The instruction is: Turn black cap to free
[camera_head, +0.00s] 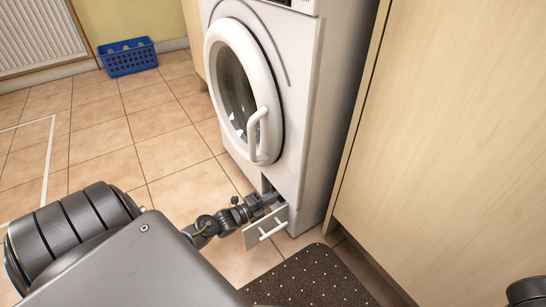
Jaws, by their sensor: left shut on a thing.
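My left gripper (267,200) reaches into the low opening at the front of the white washing machine (302,110). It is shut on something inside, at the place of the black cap. The cap itself is hidden behind the gripper and in the dark of the opening, so its turn angle cannot be seen. The small grey flap (265,229) with a white handle hangs open below the gripper. My right gripper is not in view.
The round door (244,92) above the opening looks closed. A tall wooden panel (450,130) stands close on the right. A dark dotted mat (310,278) lies in front of it. A blue basket (128,57) stands far back left; the tiled floor (110,140) between is clear.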

